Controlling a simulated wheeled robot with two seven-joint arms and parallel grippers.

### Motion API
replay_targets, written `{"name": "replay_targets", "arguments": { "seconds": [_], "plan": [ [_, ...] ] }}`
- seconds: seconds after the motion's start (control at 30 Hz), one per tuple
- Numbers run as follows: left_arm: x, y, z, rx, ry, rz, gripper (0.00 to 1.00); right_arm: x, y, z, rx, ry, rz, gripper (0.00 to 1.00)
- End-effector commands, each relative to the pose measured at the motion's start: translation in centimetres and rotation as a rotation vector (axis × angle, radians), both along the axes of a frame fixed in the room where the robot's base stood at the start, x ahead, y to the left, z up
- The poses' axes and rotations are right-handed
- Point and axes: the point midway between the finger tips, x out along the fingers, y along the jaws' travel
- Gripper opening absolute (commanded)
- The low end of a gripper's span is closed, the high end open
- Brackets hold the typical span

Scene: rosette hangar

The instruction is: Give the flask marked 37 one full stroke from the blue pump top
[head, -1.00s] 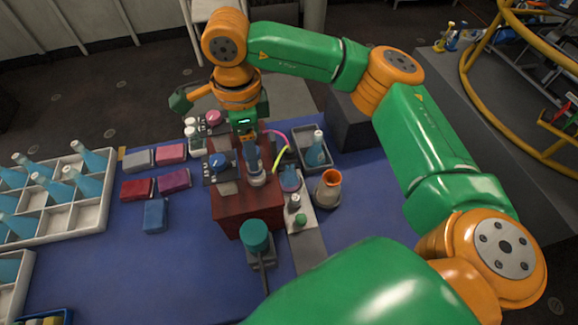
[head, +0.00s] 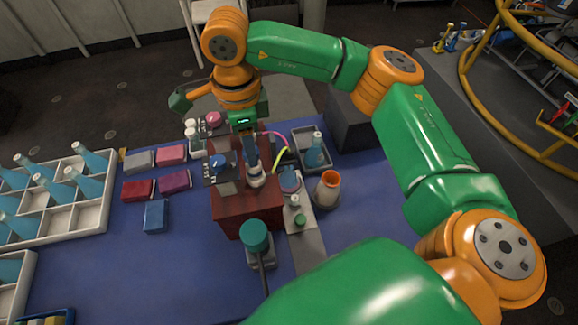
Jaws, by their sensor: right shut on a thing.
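My right gripper (head: 252,157) points down over a dark red box (head: 245,206). It is shut on a small pale-based thing (head: 257,181), which looks like a flask; the fingers hide most of it and I read no number. The blue pump top (head: 219,161) is just left of the gripper, on a dark unit with a white-marked face. A flask with blue liquid (head: 315,154) stands in a grey tray at the right. Several similar flasks (head: 90,184) stand in the white rack at the left. No 37 is readable. My left gripper is not in view.
A pink top (head: 214,118) and white-capped bottles (head: 191,131) stand behind the blue top. A teal-topped device (head: 254,237) stands in front of the box. An orange-rimmed cup (head: 329,185) is at right. Coloured blocks (head: 156,215) lie left.

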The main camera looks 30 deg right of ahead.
Motion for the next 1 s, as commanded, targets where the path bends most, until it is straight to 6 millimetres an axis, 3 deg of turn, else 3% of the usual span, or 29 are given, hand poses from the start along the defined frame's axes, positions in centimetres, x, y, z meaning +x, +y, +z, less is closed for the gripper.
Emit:
{"name": "replay_targets", "arguments": {
  "seconds": [0.23, 1.0],
  "plan": [
    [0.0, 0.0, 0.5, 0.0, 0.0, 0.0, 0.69, 0.0, 0.0, 0.8, 0.001, 0.0, 0.0, 0.06],
    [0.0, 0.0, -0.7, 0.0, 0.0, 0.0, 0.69, 0.0, 0.0, -0.4, 0.001, -0.001, 0.0, 0.06]
  ]
}}
